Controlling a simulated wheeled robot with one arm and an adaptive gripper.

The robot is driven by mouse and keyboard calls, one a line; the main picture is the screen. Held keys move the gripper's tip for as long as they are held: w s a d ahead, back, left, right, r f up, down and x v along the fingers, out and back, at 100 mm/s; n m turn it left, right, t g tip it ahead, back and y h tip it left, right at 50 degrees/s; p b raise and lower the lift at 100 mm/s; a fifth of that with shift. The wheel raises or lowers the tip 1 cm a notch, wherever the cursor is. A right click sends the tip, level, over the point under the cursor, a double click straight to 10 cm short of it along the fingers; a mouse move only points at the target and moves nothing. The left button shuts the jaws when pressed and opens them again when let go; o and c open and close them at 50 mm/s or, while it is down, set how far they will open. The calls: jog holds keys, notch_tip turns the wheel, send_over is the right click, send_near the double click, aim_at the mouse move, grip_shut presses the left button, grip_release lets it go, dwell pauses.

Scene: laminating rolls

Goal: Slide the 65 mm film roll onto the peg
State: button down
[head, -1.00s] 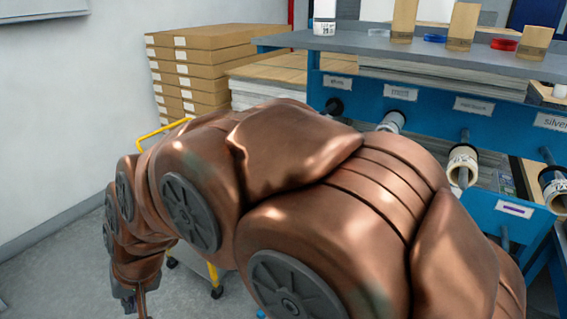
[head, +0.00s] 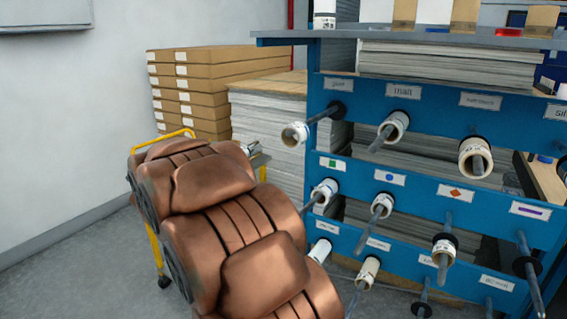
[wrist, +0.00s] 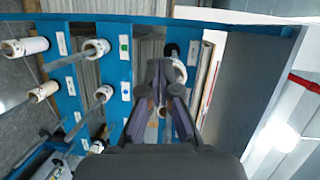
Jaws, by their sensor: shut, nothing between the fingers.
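A white film roll (head: 295,133) with a brown core sits around the outer end of the top-left peg (head: 325,113) of the blue rack. No size is legible on it, so I cannot confirm that it is the 65 mm roll. In the wrist view, a pale roll (wrist: 181,72) shows just beyond my gripper (wrist: 160,68), partly hidden by the fingers. My gripper is shut and empty, with its fingertips pointing towards the rack. I cannot tell whether they touch the roll. In the head view the fingers are not clearly visible.
The blue rack (head: 420,198) has several protruding pegs, many bearing rolls, under small labels. A grey shelf (head: 400,39) overhangs it. Cardboard boxes (head: 205,85) and stacked sheets (head: 265,110) stand to the left, beside a yellow-handled cart (head: 160,139). Floor at the lower left is clear.

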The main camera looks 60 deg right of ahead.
jog(key=s+d+f+m+g+h+b, duration=0.1)
jog(key=s+d+f+m+g+h, duration=0.1)
jog(key=s+d+m+g, duration=0.3)
jog(key=p, duration=0.2)
send_near(288, 148)
jog(key=shift+n, duration=0.4)
jog(key=shift+w+d, duration=0.1)
jog(key=shift+d, duration=3.5)
jog(key=shift+w, duration=0.15)
